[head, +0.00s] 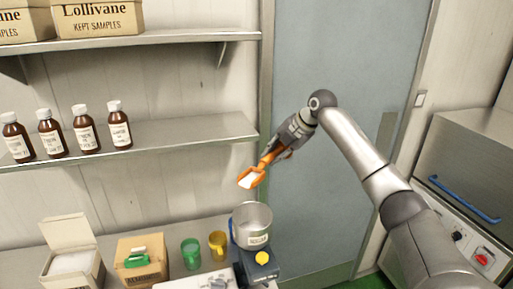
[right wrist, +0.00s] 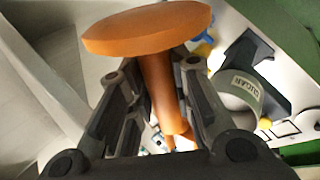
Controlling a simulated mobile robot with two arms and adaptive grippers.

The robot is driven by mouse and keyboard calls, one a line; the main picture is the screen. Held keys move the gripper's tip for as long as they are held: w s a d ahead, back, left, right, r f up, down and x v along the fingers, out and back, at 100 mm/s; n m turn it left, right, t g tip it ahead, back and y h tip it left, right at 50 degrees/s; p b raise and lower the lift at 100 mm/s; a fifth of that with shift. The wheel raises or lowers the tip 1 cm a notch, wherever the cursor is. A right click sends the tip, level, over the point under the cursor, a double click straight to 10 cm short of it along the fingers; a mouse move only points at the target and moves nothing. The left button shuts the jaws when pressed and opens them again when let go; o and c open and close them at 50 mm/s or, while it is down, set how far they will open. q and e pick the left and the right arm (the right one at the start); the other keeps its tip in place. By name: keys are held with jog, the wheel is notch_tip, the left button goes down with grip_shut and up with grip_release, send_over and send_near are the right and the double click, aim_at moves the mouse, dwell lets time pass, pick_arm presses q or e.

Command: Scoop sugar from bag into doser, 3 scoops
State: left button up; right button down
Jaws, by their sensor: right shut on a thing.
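My right gripper (head: 285,147) is shut on an orange scoop (head: 252,178) by its handle. White sugar (head: 246,181) shows in the scoop's bowl. The scoop is in the air above the metal doser pot (head: 252,226), which has a label on its front and is apart from it. An open cardboard box with white contents (head: 71,263) stands at the lower left; I cannot tell whether this is the sugar bag. My left gripper is out of view.
The pot stands by a dark device with a yellow knob (head: 262,257). A green cup (head: 190,254), a yellow cup (head: 217,244) and a cardboard box with a green item (head: 140,272) stand left of it. Brown bottles (head: 84,131) line the shelf above.

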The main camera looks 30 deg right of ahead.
jog(key=s+d+f+h, duration=0.1)
jog(key=s+d, duration=0.1)
jog(key=s, duration=0.2)
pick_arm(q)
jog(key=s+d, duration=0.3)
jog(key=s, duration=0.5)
pick_arm(e)
jog(key=a+r+t+h, duration=0.1)
jog(key=a+r+n+t+h, duration=0.1)
jog(key=a, duration=0.1)
jog(key=a+r+n+h, duration=0.1)
jog(key=a+h, duration=0.1)
jog(key=shift+s+t, duration=0.15)
jog(key=shift+t, duration=0.25)
jog(key=n+t+h, duration=0.2)
jog(key=t+h, duration=0.1)
jog(key=h, duration=0.1)
send_near(272, 158)
jog(key=w+a+r, duration=0.2)
jog(key=w+r, duration=0.1)
jog(key=w, duration=0.1)
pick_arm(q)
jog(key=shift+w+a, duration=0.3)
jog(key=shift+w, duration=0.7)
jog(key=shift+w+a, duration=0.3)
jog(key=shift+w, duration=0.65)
pick_arm(e)
jog(key=shift+s+a+r+n+h, duration=0.25)
jog(key=shift+a+n+h, duration=0.05)
jog(key=shift+a+n, duration=0.1)
